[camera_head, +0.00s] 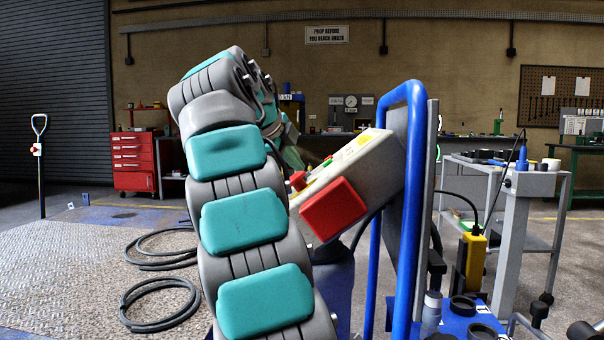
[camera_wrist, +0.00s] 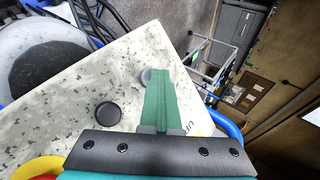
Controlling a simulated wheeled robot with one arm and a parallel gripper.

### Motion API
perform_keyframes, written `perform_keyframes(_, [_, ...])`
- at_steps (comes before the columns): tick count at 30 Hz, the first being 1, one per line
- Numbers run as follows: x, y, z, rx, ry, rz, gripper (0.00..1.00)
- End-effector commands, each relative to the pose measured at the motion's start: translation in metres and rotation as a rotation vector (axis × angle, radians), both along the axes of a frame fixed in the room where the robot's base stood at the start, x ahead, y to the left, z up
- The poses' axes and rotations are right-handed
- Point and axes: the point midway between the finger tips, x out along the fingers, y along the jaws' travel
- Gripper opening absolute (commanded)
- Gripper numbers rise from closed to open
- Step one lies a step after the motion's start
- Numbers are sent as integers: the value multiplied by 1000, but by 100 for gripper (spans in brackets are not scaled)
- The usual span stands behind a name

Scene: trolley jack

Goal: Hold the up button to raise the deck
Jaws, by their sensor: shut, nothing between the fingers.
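My gripper (camera_wrist: 158,40) is shut, its two green fingers together with nothing between them, over the pale speckled face of the control box (camera_wrist: 60,110). A round dark button (camera_wrist: 107,113) lies left of the fingers. A grey button (camera_wrist: 145,77) shows right beside them, partly covered; I cannot tell whether they touch. Part of a printed "UP" label (camera_wrist: 188,128) shows right of the fingers. In the head view the tilted control box (camera_head: 365,165) has a red side cover (camera_head: 333,210) and a red knob (camera_head: 298,180). My arm mostly hides my gripper there.
A blue tubular handle (camera_head: 413,100) stands just right of the box. A patterned metal plate (camera_head: 60,270), perhaps the deck, lies low at left with coiled black hoses (camera_head: 160,305). A grey trolley (camera_head: 480,170) and red tool chest (camera_head: 133,160) stand farther back.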

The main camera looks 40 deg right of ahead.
Motion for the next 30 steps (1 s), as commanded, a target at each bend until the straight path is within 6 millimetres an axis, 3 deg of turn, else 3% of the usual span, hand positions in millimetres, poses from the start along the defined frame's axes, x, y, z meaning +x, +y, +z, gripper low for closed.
perform_keyframes(22, [0, 0, 0, 1, 1, -1, 0])
perform_keyframes(30, [5, 4, 12, -1, -2, 0, 0])
